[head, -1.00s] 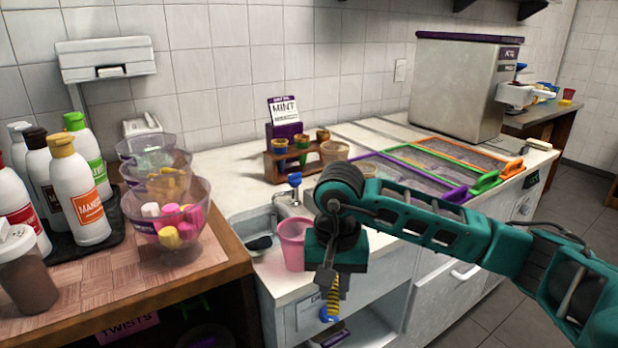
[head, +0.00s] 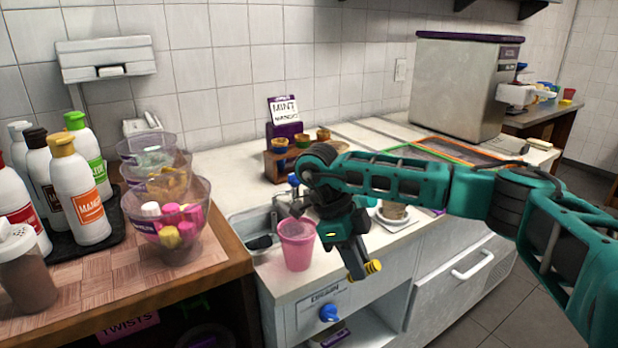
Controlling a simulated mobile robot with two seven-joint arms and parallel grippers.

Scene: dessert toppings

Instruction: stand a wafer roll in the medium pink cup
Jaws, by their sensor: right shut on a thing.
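The pink cup (head: 297,248) stands upright on the white counter by the sink, near the front edge. Its inside looks empty from here, though I cannot see all of it. My right gripper (head: 354,258) is just right of the cup and points down and toward the camera. It is shut on a yellowish wafer roll (head: 374,267), seen nearly end-on, tilted and outside the cup. Most of the roll is hidden by the fingers. My left gripper is not in view.
A wooden holder (head: 280,165) with cones stands behind my arm. Clear bowls (head: 170,225) with marshmallows and sauce bottles (head: 80,195) crowd the wooden table at left. A sink (head: 258,222) lies behind the pink cup.

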